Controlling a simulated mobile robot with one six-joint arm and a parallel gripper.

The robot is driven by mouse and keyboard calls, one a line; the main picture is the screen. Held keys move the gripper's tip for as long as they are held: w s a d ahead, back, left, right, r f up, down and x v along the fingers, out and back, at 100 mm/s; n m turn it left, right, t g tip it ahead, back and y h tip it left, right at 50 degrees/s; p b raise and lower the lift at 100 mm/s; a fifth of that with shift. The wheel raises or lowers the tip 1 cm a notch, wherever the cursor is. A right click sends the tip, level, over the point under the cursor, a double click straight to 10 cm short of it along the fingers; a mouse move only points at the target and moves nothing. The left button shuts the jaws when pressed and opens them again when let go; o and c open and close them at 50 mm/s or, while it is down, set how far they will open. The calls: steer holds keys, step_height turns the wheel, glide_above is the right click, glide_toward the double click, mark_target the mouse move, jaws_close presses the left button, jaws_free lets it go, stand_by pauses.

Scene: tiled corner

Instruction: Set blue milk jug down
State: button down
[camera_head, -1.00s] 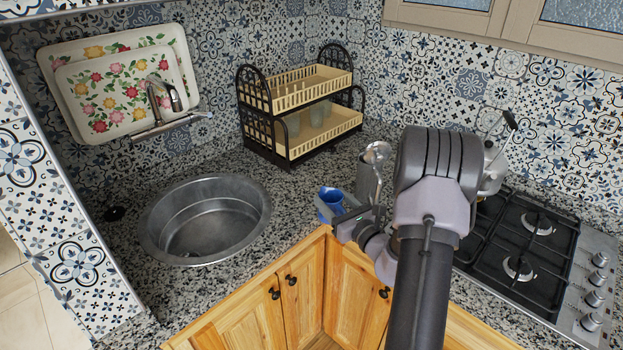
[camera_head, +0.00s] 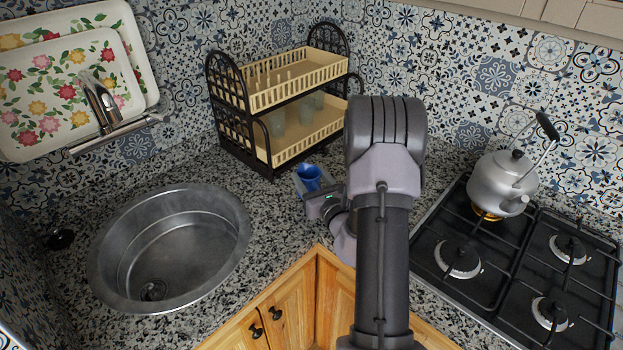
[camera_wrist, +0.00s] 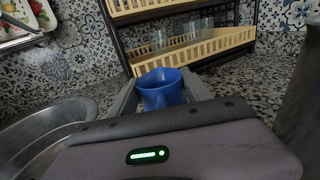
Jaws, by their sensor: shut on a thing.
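The blue milk jug (camera_head: 309,178) is a small, open-topped jug, seen just left of my arm in the head view. My gripper (camera_head: 307,186) is around it, low over the granite counter in front of the dish rack. In the wrist view the jug (camera_wrist: 162,88) stands upright between the two grey fingers of my gripper (camera_wrist: 163,92), which are shut on it. Its lower part is hidden behind my wrist housing. I cannot tell whether its base touches the counter.
A two-tier dish rack (camera_head: 262,150) with glasses stands just behind the jug. A round metal sink (camera_head: 218,205) lies to the left. A gas stove (camera_head: 490,262) with a kettle (camera_head: 497,187) is to the right. Speckled counter (camera_head: 268,215) is free between sink and gripper.

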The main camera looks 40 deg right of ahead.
steer(key=shift+s+d+f, duration=0.3)
steer(key=shift+s+f, duration=0.25)
steer(key=shift+f, duration=0.05)
steer(key=shift+w+a, duration=0.1)
steer(key=shift+a, duration=0.1)
steer(key=shift+w+a+f, duration=0.1)
steer(key=shift+w+a, duration=0.05)
steer(key=shift+c, duration=2.3)
jaws_free()
steer(key=b+v, duration=0.3)
steer(key=v, duration=0.4)
steer(key=shift+s+f+b, duration=0.15)
steer(key=shift+s+b, duration=0.15)
steer(key=shift+b, duration=0.1)
steer(key=shift+v, duration=1.25)
steer(key=shift+p, duration=0.35)
